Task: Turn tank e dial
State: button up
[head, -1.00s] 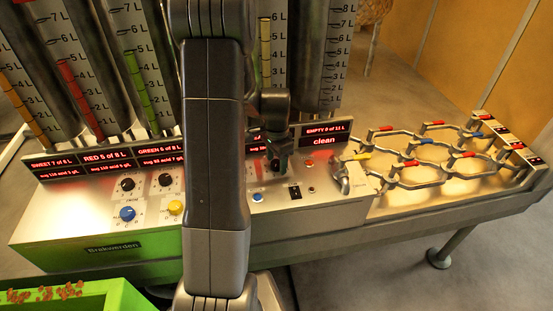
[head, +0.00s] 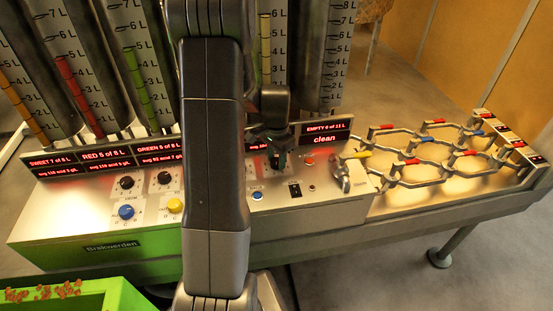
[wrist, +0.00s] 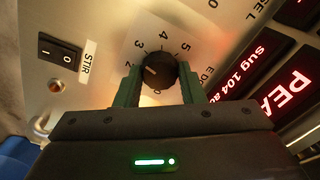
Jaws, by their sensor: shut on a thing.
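A round black dial (wrist: 158,70) with a pale pointer line sits on a light plate marked with numbers such as 3, 4 and 5 in the wrist view. My gripper (wrist: 160,86) has its two green fingers on either side of the dial, shut on it. The pointer's exact setting is hard to read.
A STIR rocker switch (wrist: 60,52) is beside the dial. Other black dials (head: 126,182), a blue knob (head: 126,212) and a yellow knob (head: 175,205) sit left on the console. Upright tanks stand behind. A metal tap (head: 342,172) is to the right.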

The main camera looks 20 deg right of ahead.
aim_at(277, 161)
jog(key=n+b, duration=0.1)
jog(key=n, duration=0.3)
jog(key=n+b, duration=0.1)
jog(key=n, duration=0.3)
jog(key=n+b, duration=0.1)
jog(key=n, duration=0.3)
jog(key=shift+n+b, duration=0.3)
jog(key=shift+n, duration=1.5)
jog(key=o, duration=1)
notch_tip(277, 161, up, 14)
